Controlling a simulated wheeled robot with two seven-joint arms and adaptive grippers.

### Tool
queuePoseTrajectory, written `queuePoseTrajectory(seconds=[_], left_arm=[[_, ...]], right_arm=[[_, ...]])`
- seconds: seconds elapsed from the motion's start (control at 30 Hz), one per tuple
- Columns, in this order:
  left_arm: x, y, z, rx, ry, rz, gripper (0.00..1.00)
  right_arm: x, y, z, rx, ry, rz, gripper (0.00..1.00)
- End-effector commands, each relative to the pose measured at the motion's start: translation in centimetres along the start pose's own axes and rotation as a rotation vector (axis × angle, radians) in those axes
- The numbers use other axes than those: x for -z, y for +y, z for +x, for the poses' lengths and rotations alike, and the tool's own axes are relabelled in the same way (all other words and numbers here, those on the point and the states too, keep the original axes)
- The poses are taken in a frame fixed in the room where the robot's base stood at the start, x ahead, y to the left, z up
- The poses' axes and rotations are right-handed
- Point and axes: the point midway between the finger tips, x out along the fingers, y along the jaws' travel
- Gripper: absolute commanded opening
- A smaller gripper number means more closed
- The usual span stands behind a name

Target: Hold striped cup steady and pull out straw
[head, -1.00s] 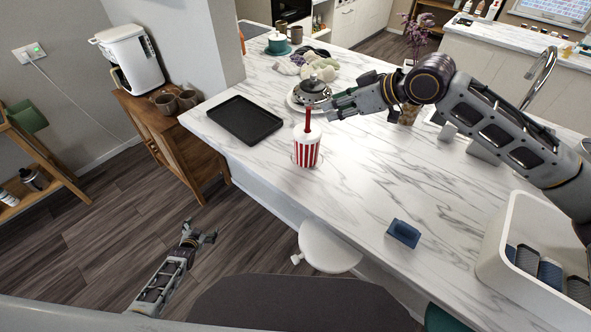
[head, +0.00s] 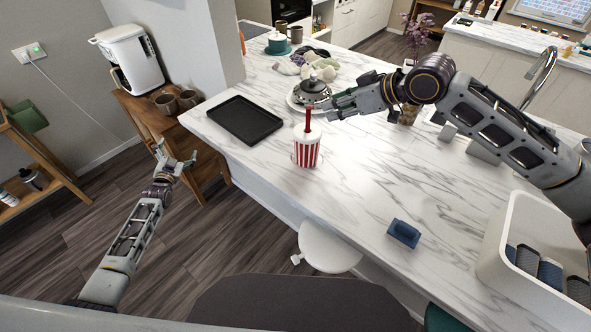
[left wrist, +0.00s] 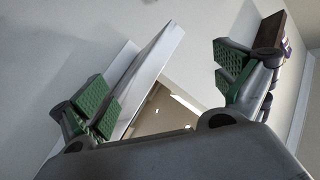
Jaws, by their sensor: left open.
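The red-and-white striped cup (head: 307,156) stands upright on the marble counter (head: 375,190), with a white top. A thick red straw (head: 308,120) stands up out of it. My right gripper (head: 329,108) reaches in from the right, its tips close beside the straw's upper end; whether they touch it or are spread is unclear. My left gripper (head: 177,152) is open and empty, left of the counter and well away from the cup. In the left wrist view its green-padded fingers (left wrist: 165,85) are spread with nothing between them; the cup is not visible there.
A black tray (head: 246,119) lies left of the cup, near the counter edge. A metal pot (head: 313,89) stands just behind the cup. A blue object (head: 404,233) and a white bin (head: 517,258) are to the right. A wooden side table (head: 158,125) stands near my left gripper.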

Motion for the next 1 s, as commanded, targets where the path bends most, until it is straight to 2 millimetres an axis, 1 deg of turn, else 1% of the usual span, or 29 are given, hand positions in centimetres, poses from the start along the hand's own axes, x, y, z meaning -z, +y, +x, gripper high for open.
queuePoseTrajectory(seconds=[0.03, 0.17, 0.2, 0.27, 0.33, 0.47, 0.53, 0.6, 0.7, 0.8, 1.0], left_arm=[[1.7, -1.0, 0.5, 0.014, 0.033, 0.007, 0.99], [5.8, -3.0, 1.5, 0.046, 0.113, 0.023, 0.99], [7.1, -3.6, 1.7, 0.056, 0.139, 0.027, 0.99], [9.1, -4.3, 1.9, 0.068, 0.177, 0.033, 0.99], [11.5, -5.1, 2.1, 0.084, 0.224, 0.038, 0.99], [16.1, -5.8, 2.2, 0.108, 0.313, 0.039, 0.99], [18.6, -5.7, 2.0, 0.118, 0.361, 0.032, 0.99], [20.9, -5.2, 1.6, 0.122, 0.406, 0.021, 0.99], [23.6, -4.1, 1.1, 0.126, 0.457, -0.002, 0.99], [25.7, -2.7, 0.4, 0.123, 0.495, -0.031, 0.99], [28.9, 0.7, -1.2, 0.11, 0.544, -0.097, 0.99]], right_arm=[[0.0, 0.0, 0.0, 0.0, 0.0, 0.0, 0.36], [0.0, 0.0, 0.0, 0.0, 0.0, 0.0, 0.36], [0.0, 0.0, 0.0, 0.0, 0.0, 0.0, 0.36], [0.0, 0.0, 0.0, 0.0, 0.0, 0.0, 0.36], [0.0, 0.0, 0.0, 0.0, 0.0, 0.0, 0.36], [0.0, 0.0, 0.0, 0.0, 0.0, 0.0, 0.36], [0.0, 0.0, 0.0, 0.0, 0.0, 0.0, 0.36], [0.0, 0.0, 0.0, 0.0, 0.0, 0.0, 0.36], [0.0, 0.0, 0.0, 0.0, 0.0, 0.0, 0.36], [0.0, 0.0, 0.0, 0.0, 0.0, 0.0, 0.36], [0.0, 0.0, 0.0, 0.0, 0.0, 0.0, 0.36]])
